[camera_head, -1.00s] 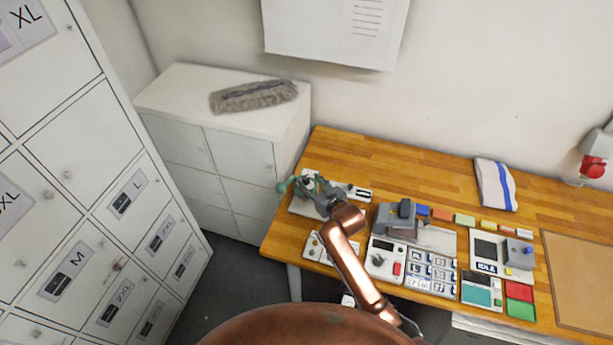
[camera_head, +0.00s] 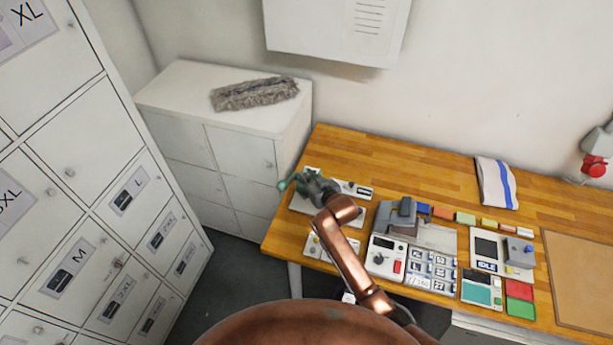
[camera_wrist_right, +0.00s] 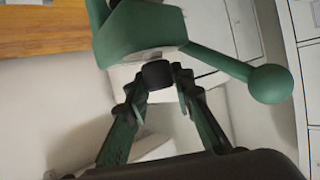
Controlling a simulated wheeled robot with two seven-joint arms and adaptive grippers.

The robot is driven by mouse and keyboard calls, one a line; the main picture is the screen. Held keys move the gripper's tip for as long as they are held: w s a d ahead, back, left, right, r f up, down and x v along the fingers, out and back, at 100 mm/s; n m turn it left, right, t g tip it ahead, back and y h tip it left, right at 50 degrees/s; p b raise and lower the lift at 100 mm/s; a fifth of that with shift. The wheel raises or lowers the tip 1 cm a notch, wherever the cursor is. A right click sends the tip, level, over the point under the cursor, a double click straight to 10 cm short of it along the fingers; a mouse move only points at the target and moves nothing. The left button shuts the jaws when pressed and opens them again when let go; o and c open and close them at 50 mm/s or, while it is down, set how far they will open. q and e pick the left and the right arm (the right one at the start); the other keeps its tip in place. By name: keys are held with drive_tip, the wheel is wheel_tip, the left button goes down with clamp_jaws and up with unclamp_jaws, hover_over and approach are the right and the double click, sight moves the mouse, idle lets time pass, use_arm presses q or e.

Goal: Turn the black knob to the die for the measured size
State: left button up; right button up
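The black knob (camera_wrist_right: 158,74) sits on the front of a green press (camera_wrist_right: 140,28) with a ball-ended lever (camera_wrist_right: 270,84), seen close in the right wrist view. My right gripper (camera_wrist_right: 160,80) has its two fingertips on either side of the knob, and they appear to touch it. In the head view my right gripper (camera_head: 318,190) is at the press, at the table's left end, and hides most of it. The green lever end (camera_head: 283,185) shows to its left. The knob's pointer and die marks cannot be read. My left gripper is not in view.
The wooden table (camera_head: 400,165) also carries a grey measuring device (camera_head: 396,220), a keypad panel (camera_head: 432,268), a unit reading IDLE (camera_head: 490,252), red and green pads, and a striped cloth (camera_head: 496,184). White lockers (camera_head: 95,190) stand left. The table's back middle is clear.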

clamp_jaws()
